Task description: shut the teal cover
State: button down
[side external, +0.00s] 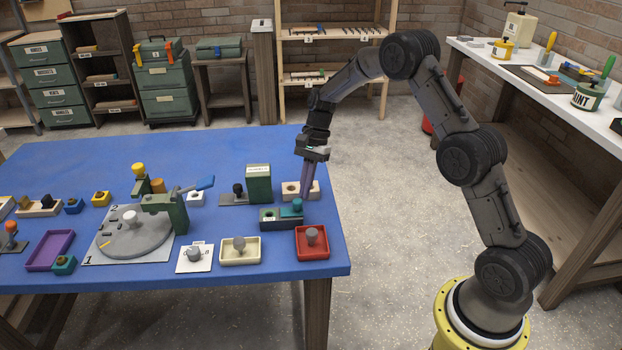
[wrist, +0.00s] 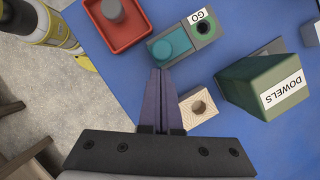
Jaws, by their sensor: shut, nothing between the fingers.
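A dark grey box (side external: 268,224) stands near the table's right edge. In the wrist view the teal cover (wrist: 172,48) lies at one end of the box, and a round green part with a dark centre (wrist: 204,28) is uncovered at the other end, near a GO label (wrist: 197,16). My gripper (side external: 304,197) is shut and empty, pointing down close to the cover's right side. In the wrist view its fingertips (wrist: 160,71) are just short of the cover; contact cannot be told.
A red tray (side external: 325,243) with a grey knob stands in front right. A beige block with a hole (side external: 291,187) and a green DOWELS box (side external: 259,188) stand behind. A cream tray (side external: 240,257) is at front left. The table's right edge is close.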

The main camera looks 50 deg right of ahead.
jog(key=shift+a, duration=0.2)
jog(key=w+a, duration=0.4)
jog(key=shift+w+a, duration=0.1)
jog(key=shift+a, duration=0.05)
dwell(0.3)
